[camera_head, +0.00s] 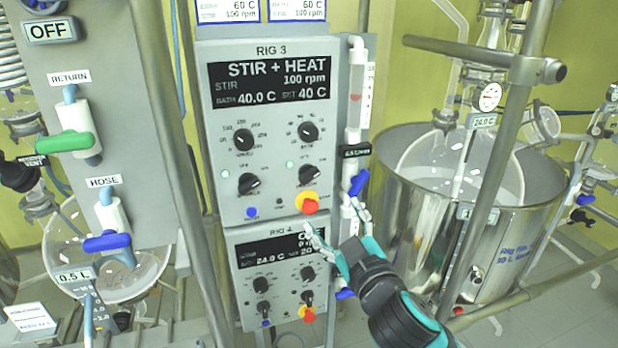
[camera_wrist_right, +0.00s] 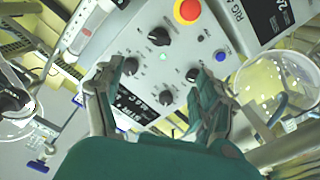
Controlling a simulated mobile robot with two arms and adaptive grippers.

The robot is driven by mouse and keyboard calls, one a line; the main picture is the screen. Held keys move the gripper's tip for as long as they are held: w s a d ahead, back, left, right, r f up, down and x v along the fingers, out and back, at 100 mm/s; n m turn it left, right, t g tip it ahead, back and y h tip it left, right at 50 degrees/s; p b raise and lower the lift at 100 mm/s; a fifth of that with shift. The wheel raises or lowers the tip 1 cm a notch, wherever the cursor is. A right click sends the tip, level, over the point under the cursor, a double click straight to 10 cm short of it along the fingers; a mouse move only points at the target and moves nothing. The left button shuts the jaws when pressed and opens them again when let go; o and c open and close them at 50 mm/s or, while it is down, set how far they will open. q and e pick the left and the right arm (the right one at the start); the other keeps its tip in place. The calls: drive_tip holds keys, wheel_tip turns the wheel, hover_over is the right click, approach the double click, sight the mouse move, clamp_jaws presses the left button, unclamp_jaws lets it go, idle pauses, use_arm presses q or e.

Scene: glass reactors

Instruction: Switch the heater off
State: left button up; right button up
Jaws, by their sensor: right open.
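The RIG 3 control box (camera_head: 223,190) has a lit display (camera_head: 270,82) reading STIR + HEAT, 100 rpm, bath 40.0 C, set 40 C. Below it are the upper left knob (camera_head: 243,139), upper right knob (camera_head: 308,131), lower left knob (camera_head: 249,183) and lower right knob (camera_head: 309,174). A green lamp is lit beside each lower knob; knob labels are too small to read. In the right wrist view the lower right knob (camera_wrist_right: 158,36) lies beyond the fingertips. My right gripper (camera_wrist_right: 160,75) is open and empty, facing the box. In the head view it is at the box's lower right. My left gripper is out of view.
A red stop button (camera_head: 310,206) on yellow sits below the lower right knob. The RIG 4 box (camera_head: 240,285) is directly underneath. A flow tube with a blue valve (camera_head: 358,183) runs along the right side. A large steel bath (camera_head: 400,225) stands farther right.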

sight(310, 178)
drive_tip(key=p+x, duration=0.1)
drive_tip(key=x, duration=0.4)
drive_tip(key=p+x, duration=0.1)
drive_tip(key=x, duration=0.4)
drive_tip(key=p+x, duration=0.1)
drive_tip(key=x, duration=0.4)
drive_tip(key=shift+w+d+p, duration=0.2)
drive_tip(key=shift+p, duration=0.1)
drive_tip(key=shift+x, duration=0.75)
drive_tip(key=shift+f, duration=0.1)
drive_tip(key=c, duration=1.2)
drive_tip(key=shift+o, duration=0.2)
